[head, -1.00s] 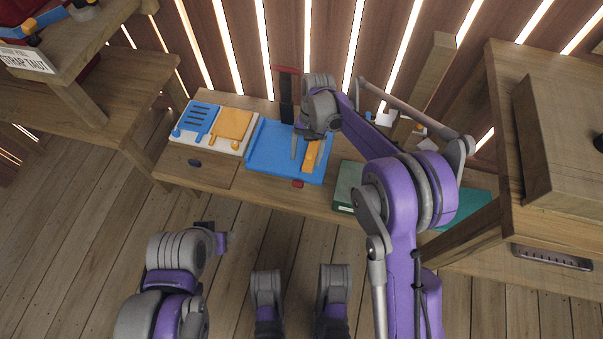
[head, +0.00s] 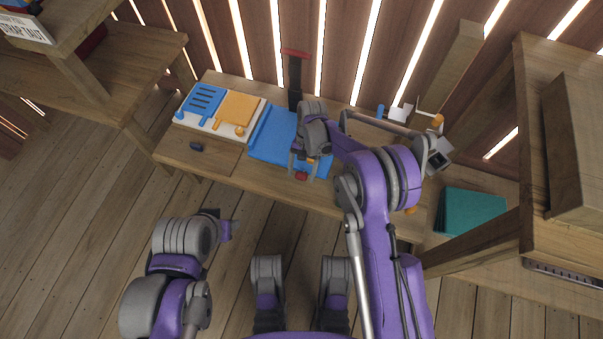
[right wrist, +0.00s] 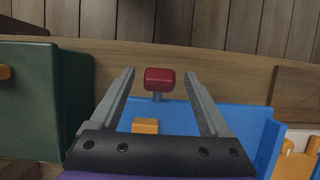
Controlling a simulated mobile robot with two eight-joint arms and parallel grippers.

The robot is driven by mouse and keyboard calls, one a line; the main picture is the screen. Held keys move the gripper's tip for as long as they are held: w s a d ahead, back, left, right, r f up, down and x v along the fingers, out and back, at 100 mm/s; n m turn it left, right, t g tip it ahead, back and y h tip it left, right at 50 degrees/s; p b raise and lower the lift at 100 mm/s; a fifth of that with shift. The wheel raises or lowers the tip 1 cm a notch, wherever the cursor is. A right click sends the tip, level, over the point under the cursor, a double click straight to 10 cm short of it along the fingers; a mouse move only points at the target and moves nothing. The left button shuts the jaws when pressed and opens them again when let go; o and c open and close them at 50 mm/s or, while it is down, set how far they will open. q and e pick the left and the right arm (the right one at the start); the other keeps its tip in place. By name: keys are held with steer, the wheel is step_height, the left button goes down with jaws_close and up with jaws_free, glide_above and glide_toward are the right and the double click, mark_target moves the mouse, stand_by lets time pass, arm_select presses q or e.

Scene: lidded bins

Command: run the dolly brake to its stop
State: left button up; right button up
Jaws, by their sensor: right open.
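The blue dolly (head: 268,142) lies flat on the workbench, with a dark upright post and red crossbar (head: 297,53) behind it. An orange block (right wrist: 145,126) on the dolly is mostly hidden by my right arm in the head view. My right gripper (head: 302,167) is open; in the right wrist view the red knob (right wrist: 159,79) appears between its fingers, with no visible contact. My left gripper (head: 226,227) is low in front of the bench, its jaws unclear.
A white board with blue and orange panels (head: 202,128) lies left of the dolly. A teal box (head: 470,214) is to the right, and a dark green case (right wrist: 42,110) is beside the dolly. A wooden cabinet (head: 540,222) bounds the right.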

steer(key=shift+s+f, duration=0.15)
steer(key=shift+f, duration=0.25)
jaws_close()
